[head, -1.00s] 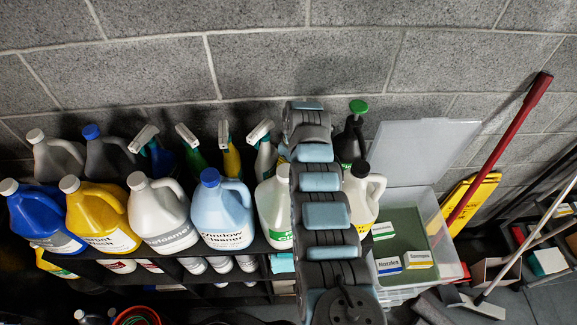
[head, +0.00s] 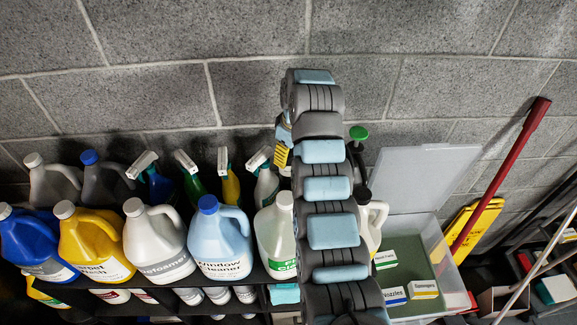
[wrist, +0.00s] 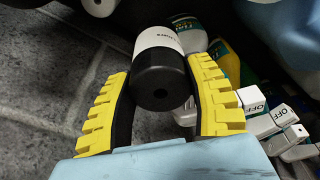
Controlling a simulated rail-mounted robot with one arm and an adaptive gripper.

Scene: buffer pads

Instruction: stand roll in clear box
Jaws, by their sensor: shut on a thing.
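The roll (wrist: 158,78) is a black cylinder with a small hole in its end and a white label band. In the wrist view it sits between the two yellow-padded fingers of my gripper (wrist: 160,68), which is shut on it. In the head view my arm hides most of the gripper; a bit of yellow finger (head: 281,157) shows left of the arm, above the bottles. The clear box (head: 408,242) stands at the right with its lid open against the wall. The gripper is up and to the left of it, well apart.
Small cartons, including "Nozzles" (head: 394,296) and "Spongers" (head: 424,288), stand in the box, with bare green floor behind them. A shelf of jugs, including a blue window cleaner jug (head: 221,240), and spray bottles fills the left. A red-handled tool (head: 505,170) leans at the right.

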